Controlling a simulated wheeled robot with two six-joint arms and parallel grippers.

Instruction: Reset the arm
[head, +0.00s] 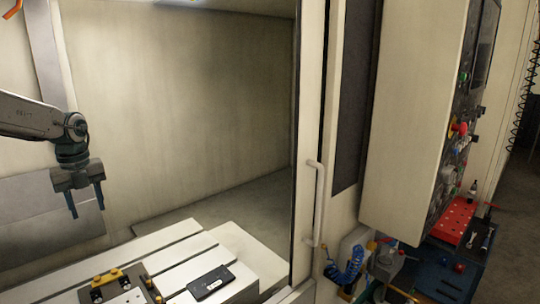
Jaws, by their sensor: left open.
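My left arm comes in from the left edge in the head view. Its gripper (86,212) points down, with its two dark blue fingers apart and nothing between them. It hangs in the air inside the machine's enclosure, above and behind the slotted table (165,246). A dark mould base (119,287) with yellow parts and a light plate lies on the table near the bottom edge, partly cut off. A flat dark block (211,283) lies to its right. The gripper touches neither. My right gripper is not in view.
A door edge with a white handle (317,203) stands right of the opening. A control panel (459,130) with buttons juts out at the right. Below it are a coiled blue hose (347,272), a red rack (454,220) and a blue tool surface (440,279). The table's rear is clear.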

